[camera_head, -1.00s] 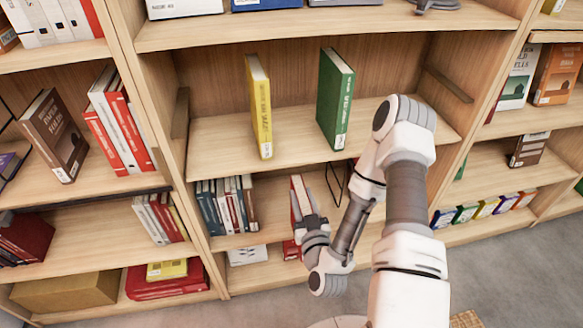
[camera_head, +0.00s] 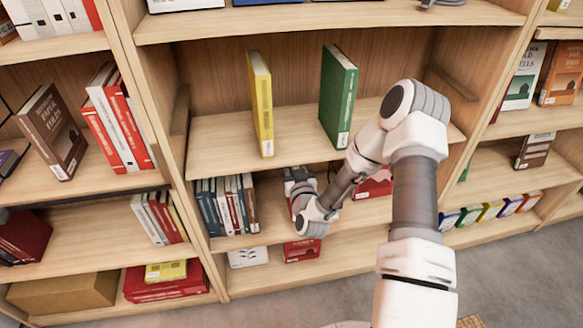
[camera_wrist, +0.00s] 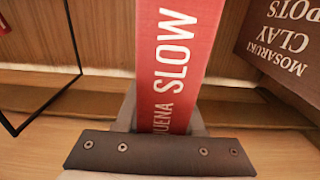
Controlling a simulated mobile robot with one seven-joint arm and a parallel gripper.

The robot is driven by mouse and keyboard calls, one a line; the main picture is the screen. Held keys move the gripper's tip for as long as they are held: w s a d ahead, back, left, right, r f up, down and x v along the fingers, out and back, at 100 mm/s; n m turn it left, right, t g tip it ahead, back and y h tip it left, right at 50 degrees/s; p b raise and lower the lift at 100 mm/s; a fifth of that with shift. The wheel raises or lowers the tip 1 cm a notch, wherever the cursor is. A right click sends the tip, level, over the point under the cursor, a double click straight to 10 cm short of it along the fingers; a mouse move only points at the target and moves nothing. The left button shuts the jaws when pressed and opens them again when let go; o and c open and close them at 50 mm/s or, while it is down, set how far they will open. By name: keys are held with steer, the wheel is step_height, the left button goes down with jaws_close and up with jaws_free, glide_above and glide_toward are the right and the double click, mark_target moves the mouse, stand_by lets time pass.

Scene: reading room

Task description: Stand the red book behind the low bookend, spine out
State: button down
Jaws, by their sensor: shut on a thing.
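The red book (camera_wrist: 175,60) fills the middle of the wrist view, its lettered spine facing my wrist. My gripper (camera_wrist: 165,115) is shut on it, with grey fingers on both sides. In the head view my gripper (camera_head: 298,183) reaches into the lower shelf bay and the arm hides most of the book. The low bookend, a thin black wire frame (camera_wrist: 77,45), stands left of the book in the wrist view, apart from it. The arm hides it in the head view. I cannot tell whether the book touches the shelf.
A row of books (camera_head: 228,203) stands left of my gripper; its brown end book (camera_wrist: 283,45) shows in the wrist view. Another red book (camera_head: 374,184) lies to the right. The upper shelf holds a yellow book (camera_head: 261,105) and a green book (camera_head: 338,97).

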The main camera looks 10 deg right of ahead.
steer(key=shift+w+r, duration=0.1)
steer(key=shift+w, duration=0.35)
steer(key=shift+f+b, duration=1.05)
steer(key=shift+f, duration=0.8)
steer(key=c, duration=0.5)
jaws_free()
steer(key=shift+f, duration=0.1)
steer(key=s+p, duration=0.3)
steer(key=s, duration=0.9)
steer(key=shift+s, duration=0.1)
